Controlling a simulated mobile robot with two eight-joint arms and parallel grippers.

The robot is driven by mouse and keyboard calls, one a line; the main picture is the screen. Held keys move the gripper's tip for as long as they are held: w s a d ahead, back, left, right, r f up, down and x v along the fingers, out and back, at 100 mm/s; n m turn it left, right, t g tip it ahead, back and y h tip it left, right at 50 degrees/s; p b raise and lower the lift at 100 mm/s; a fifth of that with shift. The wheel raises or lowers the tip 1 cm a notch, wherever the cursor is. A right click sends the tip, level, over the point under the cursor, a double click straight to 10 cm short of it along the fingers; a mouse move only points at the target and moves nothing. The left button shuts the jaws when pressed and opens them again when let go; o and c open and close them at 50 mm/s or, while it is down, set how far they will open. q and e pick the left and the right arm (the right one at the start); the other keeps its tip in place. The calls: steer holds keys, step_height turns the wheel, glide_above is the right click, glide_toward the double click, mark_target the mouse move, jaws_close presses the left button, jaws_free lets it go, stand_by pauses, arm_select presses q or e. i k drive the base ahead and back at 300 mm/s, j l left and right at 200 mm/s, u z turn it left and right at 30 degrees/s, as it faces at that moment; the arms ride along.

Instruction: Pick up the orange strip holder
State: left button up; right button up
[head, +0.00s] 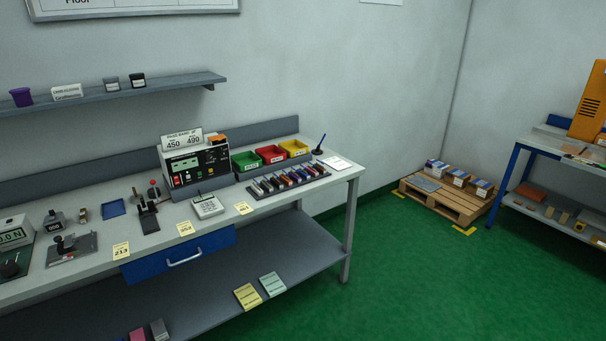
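A small orange item (217,139) lies on top of the grey instrument (195,165) on the long workbench. It may be the orange strip holder, but it is too small to tell. A rack (286,178) of several coloured sticks lies on the bench in front of the bins. At the far right, a tall orange slotted unit (591,102) stands on a second bench, cut off by the picture edge. Neither of my grippers is in view.
Green, red and yellow bins (271,154) stand behind the rack. The workbench (262,221) fills the left, above a lower shelf (205,302). A pallet (445,203) with boxes sits in the corner. Green floor (420,285) is clear between the workbench and the second bench (545,150).

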mark_target(284, 178)
steer(key=i+l+u, duration=0.1)
steer(key=i, duration=0.35)
steer(key=i+l+u, duration=0.1)
steer(key=i, duration=0.4)
steer(key=i+l+u, duration=0.1)
steer(key=i+l, duration=0.2)
steer(key=i, duration=0.15)
steer(key=i+l+u, duration=0.1)
steer(key=i, duration=0.35)
steer(key=i+l+u, duration=0.1)
steer(key=i+l, duration=0.3)
